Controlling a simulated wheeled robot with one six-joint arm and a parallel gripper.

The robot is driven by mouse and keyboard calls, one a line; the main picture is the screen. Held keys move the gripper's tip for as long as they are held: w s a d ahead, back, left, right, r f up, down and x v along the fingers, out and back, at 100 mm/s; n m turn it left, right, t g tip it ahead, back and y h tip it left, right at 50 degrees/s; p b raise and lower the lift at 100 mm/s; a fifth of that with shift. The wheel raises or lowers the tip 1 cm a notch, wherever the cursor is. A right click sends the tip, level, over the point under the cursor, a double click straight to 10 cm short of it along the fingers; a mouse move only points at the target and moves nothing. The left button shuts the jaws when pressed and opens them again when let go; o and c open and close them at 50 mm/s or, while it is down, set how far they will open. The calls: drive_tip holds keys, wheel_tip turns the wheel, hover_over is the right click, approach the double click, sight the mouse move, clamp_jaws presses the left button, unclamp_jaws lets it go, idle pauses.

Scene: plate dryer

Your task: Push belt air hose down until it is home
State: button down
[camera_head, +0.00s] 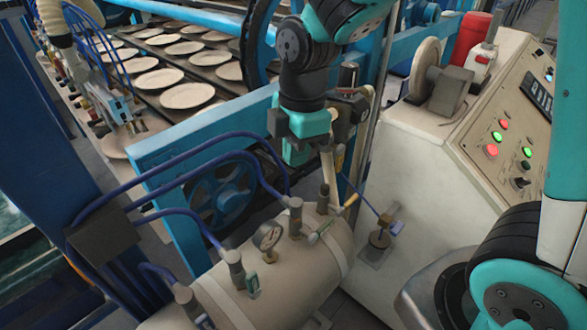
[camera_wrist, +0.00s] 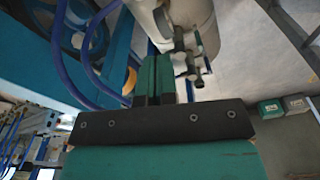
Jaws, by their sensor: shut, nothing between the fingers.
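Several blue hoses run to grey upright fittings on a beige air tank (camera_head: 215,300). I cannot tell by any label which is the belt air hose. One blue hose (camera_head: 235,135) arches to the rearmost hose fitting (camera_head: 295,215), which stands upright on the tank; how deep it sits is not clear. My gripper (camera_head: 297,162) points down, a little above that fitting, with a visible gap in the head view. Its dark green fingers are together and empty in the wrist view (camera_wrist: 155,80). Beyond them show the tank end (camera_wrist: 190,15) and small dark fittings (camera_wrist: 182,60).
A pressure gauge (camera_head: 268,236) and small valves stand on the tank among the fittings. A cream control console (camera_head: 490,130) with lit buttons is at right. A blue-framed conveyor (camera_head: 205,65) with plates lies behind. A blue post (camera_head: 45,130) stands at left.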

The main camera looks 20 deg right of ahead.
sight(294, 201)
drive_tip(key=w+n+p, duration=0.1)
drive_tip(key=n, duration=0.1)
drive_tip(key=w+d+n+h, duration=0.1)
drive_tip(key=w, duration=0.1)
drive_tip(key=shift+w+d+n+p, duration=0.15)
drive_tip(key=shift+w+n+p, duration=0.1)
drive_tip(key=shift+n+p, duration=0.15)
wheel_tip(294, 201, down, 14)
drive_tip(key=p, duration=0.4)
drive_tip(key=shift+r, duration=0.15)
